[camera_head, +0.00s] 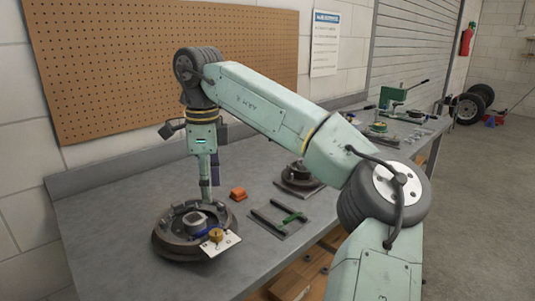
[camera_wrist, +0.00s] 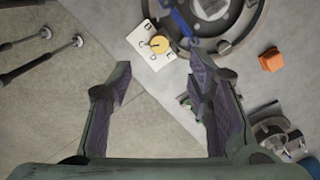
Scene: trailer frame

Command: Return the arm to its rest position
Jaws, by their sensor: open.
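My arm (camera_head: 265,105) reaches from the lower right over the workbench and bends down at the left. In the wrist view my gripper (camera_wrist: 160,90) is open, with its two dark-padded fingers apart and nothing between them. In the head view the gripper's fingertips are hard to make out near the round brake assembly (camera_head: 168,240). The card (camera_head: 222,245) lies at that assembly's front right edge.
An orange block (camera_head: 238,194) sits right of the assembly. A flat tray (camera_head: 272,232) holds dark rods and a green tool (camera_head: 294,217). A second round assembly (camera_head: 299,178) stands farther back on the workbench (camera_head: 110,225). A pegboard wall (camera_head: 130,60) rises behind.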

